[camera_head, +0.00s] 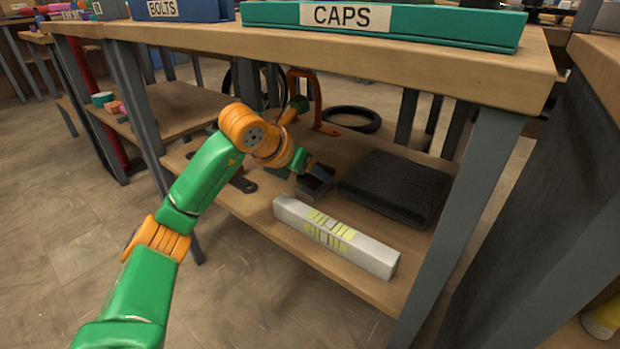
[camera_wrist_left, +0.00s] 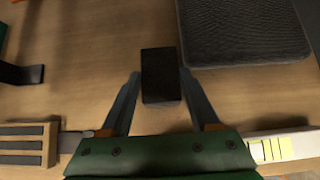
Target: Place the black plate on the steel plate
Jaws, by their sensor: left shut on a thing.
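My left gripper (camera_head: 317,180) reaches onto the lower shelf of the workbench. In the left wrist view its two fingers (camera_wrist_left: 158,90) sit on either side of a small dark rectangular block, the black plate (camera_wrist_left: 161,76), and are shut on it. In the head view the dark plate (camera_head: 313,187) shows at the fingertips, just left of a large black pad; I cannot tell whether it touches the shelf. I cannot clearly make out a steel plate in either view. My right gripper is not in view.
The textured black pad (camera_head: 395,187) lies right of the gripper. A long white box (camera_head: 335,237) lies along the shelf's front. A black ring (camera_head: 352,119) and an orange frame (camera_head: 318,100) are behind. The tabletop (camera_head: 400,62) with the CAPS bin (camera_head: 440,25) overhangs the shelf.

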